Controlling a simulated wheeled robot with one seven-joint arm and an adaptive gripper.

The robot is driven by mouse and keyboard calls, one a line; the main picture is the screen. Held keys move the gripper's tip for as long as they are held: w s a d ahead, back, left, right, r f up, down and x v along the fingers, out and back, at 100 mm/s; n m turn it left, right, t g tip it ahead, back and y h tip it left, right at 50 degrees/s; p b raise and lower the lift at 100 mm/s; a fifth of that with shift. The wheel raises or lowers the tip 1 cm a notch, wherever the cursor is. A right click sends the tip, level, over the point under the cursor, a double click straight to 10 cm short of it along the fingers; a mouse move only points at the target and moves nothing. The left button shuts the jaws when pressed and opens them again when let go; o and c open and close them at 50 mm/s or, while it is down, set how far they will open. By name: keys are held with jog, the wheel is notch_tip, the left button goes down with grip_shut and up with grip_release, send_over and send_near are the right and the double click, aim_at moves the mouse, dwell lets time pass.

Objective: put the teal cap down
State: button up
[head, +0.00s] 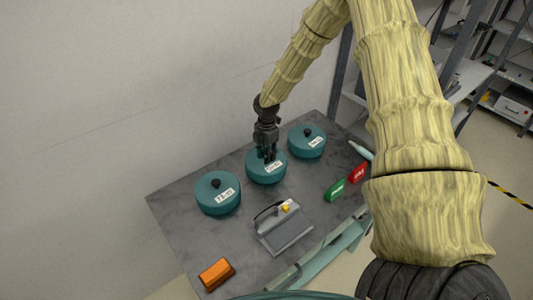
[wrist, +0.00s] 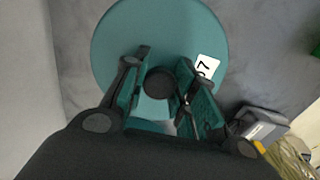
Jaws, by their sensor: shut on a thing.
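Three teal caps with black knobs and white labels are on the grey cart top. My gripper (head: 267,154) is over the middle teal cap (head: 262,174), pointing down, with its fingers at the knob. In the wrist view, my gripper (wrist: 162,88) has its two fingers on either side of the black knob (wrist: 159,83) of the teal cap (wrist: 125,40), shut on it. I cannot tell whether this cap touches the cart top or hangs slightly above it. What is under the cap is hidden.
Another teal cap (head: 218,200) is at left and one (head: 315,149) at right. A grey box with a handle (head: 285,235), an orange block (head: 216,274), a green box (head: 335,190) and a red box (head: 357,173) lie on the cart top (head: 180,240). A wall borders it behind.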

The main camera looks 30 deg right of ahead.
jog(key=shift+f, duration=0.2)
jog(key=o, duration=1.1)
jog(key=shift+c, duration=0.2)
notch_tip(320, 180, up, 12)
jog(key=b, duration=0.4)
jog(key=shift+r, duration=0.15)
